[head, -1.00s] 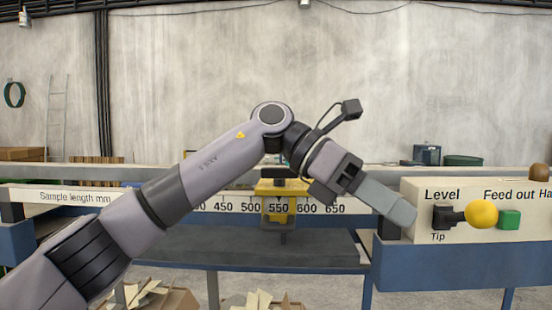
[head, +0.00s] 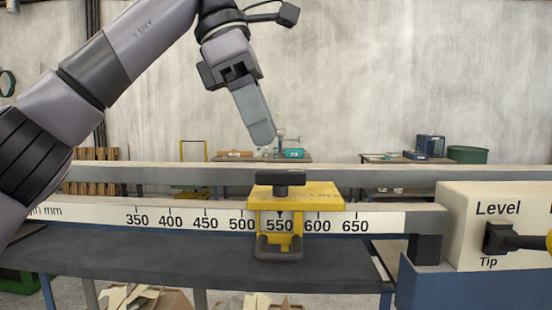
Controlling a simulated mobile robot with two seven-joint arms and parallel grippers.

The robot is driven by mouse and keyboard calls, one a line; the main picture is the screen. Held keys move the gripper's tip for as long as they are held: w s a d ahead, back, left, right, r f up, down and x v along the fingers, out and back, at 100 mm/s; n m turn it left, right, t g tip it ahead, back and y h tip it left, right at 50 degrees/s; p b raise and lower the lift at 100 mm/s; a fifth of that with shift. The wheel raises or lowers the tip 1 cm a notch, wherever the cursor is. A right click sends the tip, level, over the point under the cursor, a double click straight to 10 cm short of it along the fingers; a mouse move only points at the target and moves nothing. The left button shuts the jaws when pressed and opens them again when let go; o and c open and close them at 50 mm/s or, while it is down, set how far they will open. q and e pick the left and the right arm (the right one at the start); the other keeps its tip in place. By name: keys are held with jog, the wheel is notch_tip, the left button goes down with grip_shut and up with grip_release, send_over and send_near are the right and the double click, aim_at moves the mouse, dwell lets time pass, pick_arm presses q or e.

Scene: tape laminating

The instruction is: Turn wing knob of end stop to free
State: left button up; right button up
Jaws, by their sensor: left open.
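The yellow end stop (head: 322,196) sits on the white length scale (head: 190,214), with its pointer at about 550. Its black wing knob (head: 285,184) is on top, with the bar lying left to right across the picture. A dark handle (head: 278,250) hangs at the front of the stop. My left gripper (head: 264,135) is above and slightly left of the knob, pointing down, apart from it and empty. Its fingers overlap in this view, so the gap between them is hidden. My right gripper is not in view.
A grey rail (head: 400,180) runs behind the scale. At the right is a cream panel (head: 480,195) with a black Level switch (head: 497,238). A dark table (head: 160,255) lies below the scale, with cardboard boxes (head: 140,298) under it. The space around the knob is clear.

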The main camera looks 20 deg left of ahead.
aim_at(280, 171)
pick_arm(q)
jog(key=shift+x, duration=2.8)
jog(key=shift+w, duration=0.1)
jog(key=shift+c, duration=0.3)
grip_shut()
